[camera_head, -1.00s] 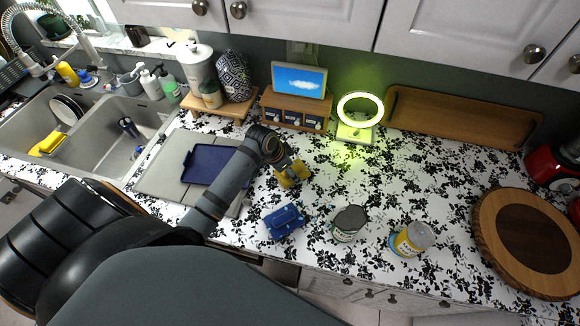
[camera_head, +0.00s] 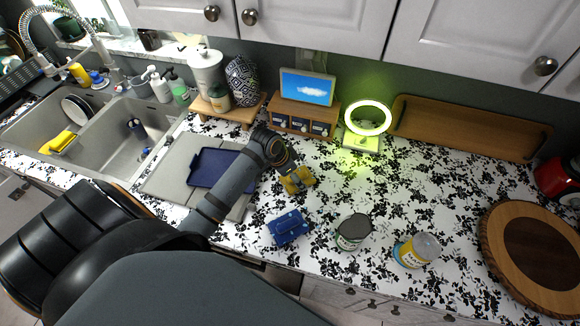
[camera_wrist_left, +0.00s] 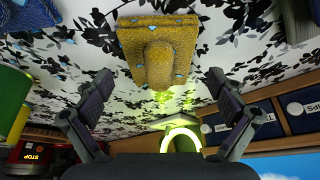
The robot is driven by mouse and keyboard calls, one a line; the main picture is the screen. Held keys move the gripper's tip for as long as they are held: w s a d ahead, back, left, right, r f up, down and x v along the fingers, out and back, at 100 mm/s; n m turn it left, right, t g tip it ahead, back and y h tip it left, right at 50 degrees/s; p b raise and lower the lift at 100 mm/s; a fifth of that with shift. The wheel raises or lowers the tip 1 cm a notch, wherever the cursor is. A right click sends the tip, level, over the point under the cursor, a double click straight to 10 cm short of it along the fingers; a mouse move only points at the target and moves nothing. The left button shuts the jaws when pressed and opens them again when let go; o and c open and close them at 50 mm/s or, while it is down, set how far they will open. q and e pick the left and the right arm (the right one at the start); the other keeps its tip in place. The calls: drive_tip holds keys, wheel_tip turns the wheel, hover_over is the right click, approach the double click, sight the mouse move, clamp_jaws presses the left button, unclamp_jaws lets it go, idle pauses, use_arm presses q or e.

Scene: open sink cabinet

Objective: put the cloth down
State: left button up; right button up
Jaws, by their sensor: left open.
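A mustard-yellow folded cloth with small blue dots (camera_head: 297,182) lies on the black-and-white patterned counter, below my left gripper. In the left wrist view the cloth (camera_wrist_left: 158,50) is flat on the counter with a raised fold in its middle. My left gripper (camera_head: 289,170) is open just by the cloth. In the left wrist view its fingers (camera_wrist_left: 160,92) are wide apart, with bare counter showing between them and the cloth beyond the fingertips. My right gripper is not in view.
A blue folded item (camera_head: 289,228), a dark-lidded can (camera_head: 353,232) and a yellow-labelled jar (camera_head: 416,249) stand near the front edge. A small drawer box (camera_head: 303,119) and a glowing ring lamp (camera_head: 368,118) stand behind. Free counter lies right of the cloth.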

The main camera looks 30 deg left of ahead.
use_arm(q)
drive_tip(key=v, duration=1)
drive_tip(key=shift+r+b, duration=0.3)
drive_tip(key=shift+r, duration=0.05)
drive_tip(key=shift+s+a, duration=0.1)
